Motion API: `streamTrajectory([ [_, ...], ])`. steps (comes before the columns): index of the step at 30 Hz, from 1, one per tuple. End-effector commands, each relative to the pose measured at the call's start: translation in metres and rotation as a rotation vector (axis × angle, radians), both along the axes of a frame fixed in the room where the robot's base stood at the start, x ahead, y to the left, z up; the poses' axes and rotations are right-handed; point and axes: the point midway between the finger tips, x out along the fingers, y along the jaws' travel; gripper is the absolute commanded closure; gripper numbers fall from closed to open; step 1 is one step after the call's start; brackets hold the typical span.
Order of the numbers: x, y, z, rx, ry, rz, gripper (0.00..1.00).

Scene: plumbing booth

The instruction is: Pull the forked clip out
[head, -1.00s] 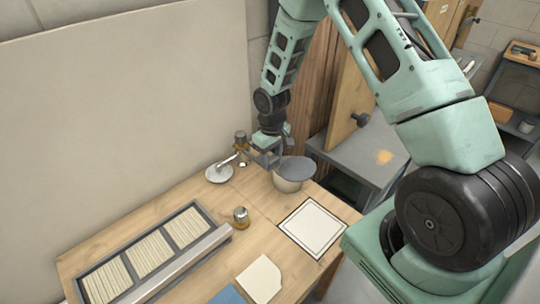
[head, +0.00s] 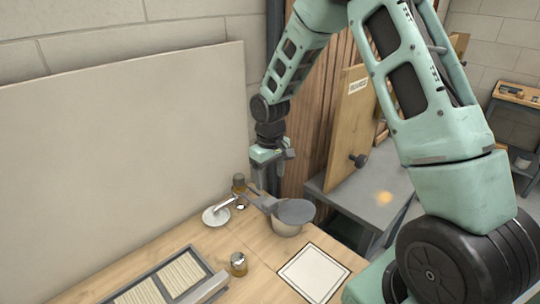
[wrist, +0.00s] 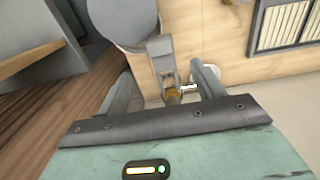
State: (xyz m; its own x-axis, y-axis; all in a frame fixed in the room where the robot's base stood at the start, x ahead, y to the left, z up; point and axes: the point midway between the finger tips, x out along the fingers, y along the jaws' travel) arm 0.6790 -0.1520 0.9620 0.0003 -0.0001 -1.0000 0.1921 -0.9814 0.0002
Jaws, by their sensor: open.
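A grey slotted, fork-like piece (wrist: 162,55) lies between the lidded pot and a brass fitting (wrist: 173,96); I take it as the forked clip, but cannot be sure. It also shows in the head view (head: 262,200). The brass fitting stands upright by the wall panel in the head view (head: 239,183). My gripper (wrist: 164,72) is open, one finger on each side of the grey piece, with nothing visibly gripped. In the head view my gripper (head: 266,165) hangs above the grey piece, pointing down.
A lidded metal pot (head: 294,213) stands close to the right. A white disc with a pale stem (head: 216,215) lies left of the fitting. Another brass fitting (head: 238,264), a slatted tray (head: 160,270) and a white square mat (head: 313,273) are nearer. A wall panel (head: 120,160) rises behind.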

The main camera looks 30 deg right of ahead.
Motion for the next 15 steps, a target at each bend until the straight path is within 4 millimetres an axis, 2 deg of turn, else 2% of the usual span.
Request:
streamTrajectory([
  [1, 0.001, -0.001, 0.012, -0.001, -0.006, -0.002, 0.33],
  [6, 0.001, 0.000, 0.047, 0.000, -0.004, 0.000, 0.33],
  [10, 0.001, 0.000, 0.066, -0.001, -0.002, -0.001, 0.33],
  [15, 0.000, 0.000, 0.077, 0.000, 0.000, -0.001, 0.33],
])
